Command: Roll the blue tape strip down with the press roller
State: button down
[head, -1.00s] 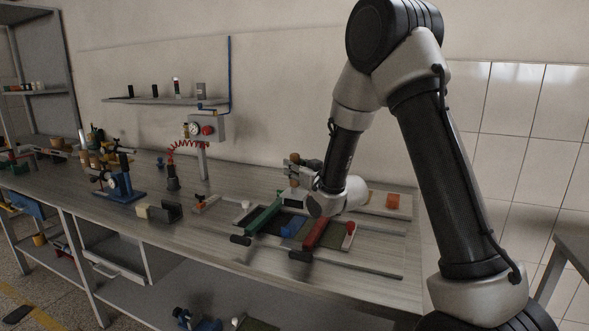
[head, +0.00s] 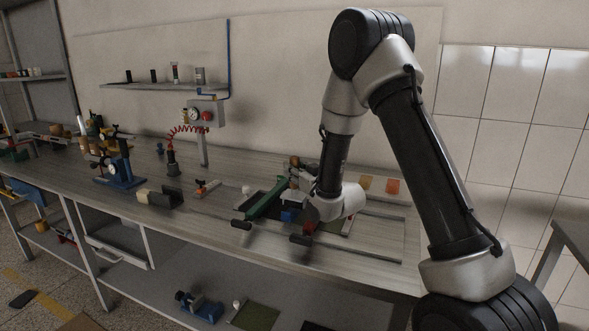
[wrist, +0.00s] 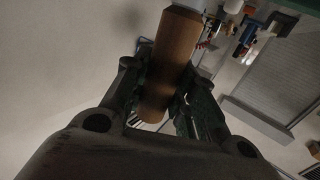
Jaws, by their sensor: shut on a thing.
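My gripper (wrist: 160,82) is shut on a brown wooden cylinder, which looks like the handle of the press roller (wrist: 178,42). The handle lies between the two dark fingers in the wrist view. The roller's working end cannot be made out. In the head view my silver wrist hangs low over the fixture on the bench, and the fingers are hidden. A small blue piece (head: 289,215) shows beside the wrist, between the green bar (head: 267,198) and the red bar (head: 309,227). I cannot tell whether it is the blue tape strip. Contact between roller and tape is hidden.
Black handles stick out at the fixture's front (head: 301,239). An orange block (head: 392,186) lies behind to the right. A gauge post with a red coiled hose (head: 203,147) and a blue stand (head: 121,179) are to the left. The right bench end is fairly clear.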

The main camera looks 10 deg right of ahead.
jog(key=shift+f, duration=0.55)
dwell(1.0)
